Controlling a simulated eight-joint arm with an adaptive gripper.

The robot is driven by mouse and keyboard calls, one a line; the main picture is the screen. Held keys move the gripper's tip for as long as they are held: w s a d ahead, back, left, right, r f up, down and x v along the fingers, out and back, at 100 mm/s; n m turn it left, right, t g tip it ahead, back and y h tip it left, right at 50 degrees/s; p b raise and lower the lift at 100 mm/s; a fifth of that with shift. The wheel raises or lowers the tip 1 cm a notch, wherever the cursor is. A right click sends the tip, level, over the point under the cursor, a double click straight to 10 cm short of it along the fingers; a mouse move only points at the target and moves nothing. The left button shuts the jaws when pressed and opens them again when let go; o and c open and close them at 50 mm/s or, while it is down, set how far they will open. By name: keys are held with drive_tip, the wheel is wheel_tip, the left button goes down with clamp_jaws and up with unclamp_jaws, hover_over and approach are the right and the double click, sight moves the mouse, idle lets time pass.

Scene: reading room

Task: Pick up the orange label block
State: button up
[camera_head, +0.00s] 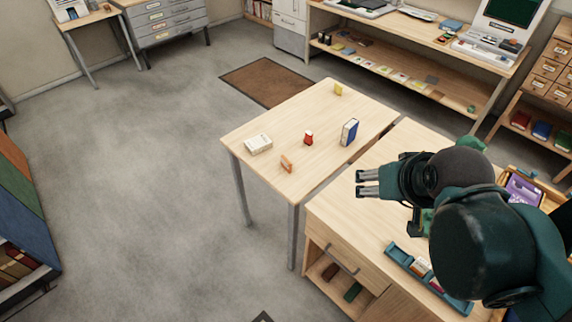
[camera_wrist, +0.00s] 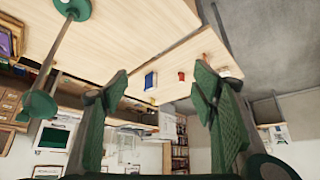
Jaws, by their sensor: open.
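The orange label block (camera_head: 287,163) stands on the left light-wood table (camera_head: 272,114), near its front edge in the head view. In the wrist view the two green fingers of my gripper (camera_wrist: 160,82) stand wide apart with nothing between the tips.
On the same table are a white book (camera_head: 258,144), a red item (camera_head: 308,138), a blue book (camera_head: 349,132) and a yellow block (camera_head: 338,89). A teal tray (camera_head: 403,259) lies on the desk (camera_head: 336,204) below my arm. A narrow gap separates table and desk. The floor left is clear.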

drive_tip(key=shift+w, duration=0.15)
drive_tip(key=m+g, duration=0.7)
drive_tip(key=m, duration=0.4)
hover_over(286, 160)
drive_tip(key=f, duration=2.4)
drive_tip(key=shift+d+f, duration=0.2)
drive_tip(key=shift+d, duration=0.05)
drive_tip(key=shift+a+f, duration=0.2)
drive_tip(key=shift+f, duration=0.25)
